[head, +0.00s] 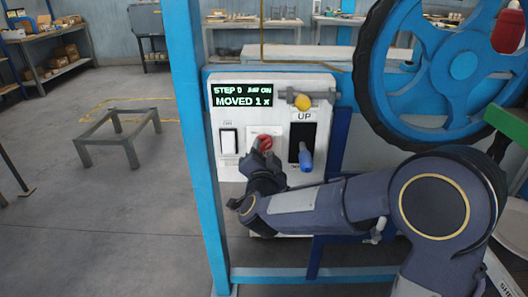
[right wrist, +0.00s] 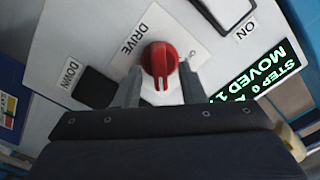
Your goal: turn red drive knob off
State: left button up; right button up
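The red drive knob (head: 265,142) sits on the white control panel (head: 290,83), left of the blue lever. In the right wrist view the red knob (right wrist: 160,60) has a ridge with a white line toward my gripper, beside the "DRIVE" label. A partly hidden label starting with "O" is at its right. My right gripper (head: 262,160) is at the knob from below. In the right wrist view its fingers (right wrist: 161,88) are apart, one on each side of the knob's lower part; I cannot tell whether they touch it. My left gripper is not in view.
A white rocker switch (head: 228,141) is left of the knob, and a blue-handled lever (head: 305,158) under "UP" is close right. The display (head: 243,96) reads "MOVED 1 x". A blue post (head: 190,120) and a large blue wheel (head: 462,65) flank the panel.

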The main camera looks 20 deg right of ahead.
jog(key=shift+w+d, duration=0.2)
jog(key=shift+w, duration=0.25)
grip_shut()
